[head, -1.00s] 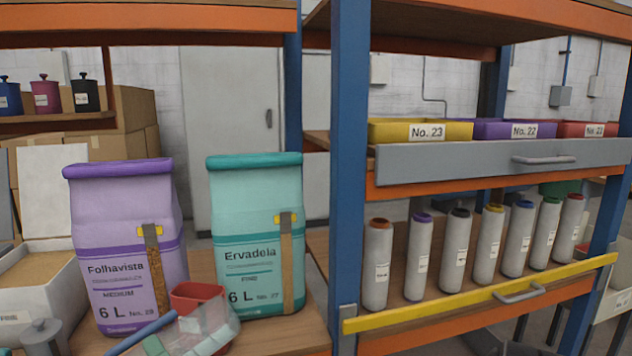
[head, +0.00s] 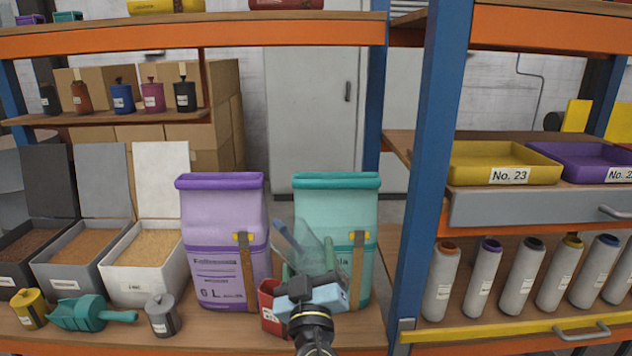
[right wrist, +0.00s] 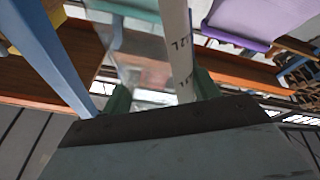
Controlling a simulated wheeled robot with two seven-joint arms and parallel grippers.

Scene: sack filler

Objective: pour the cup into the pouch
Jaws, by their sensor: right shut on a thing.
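The teal pouch (head: 337,200) stands upright on the shelf, its top rim rolled, right of a purple pouch (head: 222,225). A clear cup (head: 311,246) is in front of the teal pouch's lower left part. My right gripper (head: 310,275) is shut on the cup; its green fingers (right wrist: 160,95) flank the clear cup (right wrist: 140,62) in the right wrist view. I cannot tell what the cup holds or exactly how it is tilted. The pouch's mouth interior is not visible. My left gripper is not in view.
A red container (head: 268,308) stands close left of my gripper. Open bins (head: 150,262), a teal scoop (head: 85,314) and grey (head: 161,316) and yellow (head: 28,309) canisters are further left. A blue post (head: 438,180) stands right of the teal pouch.

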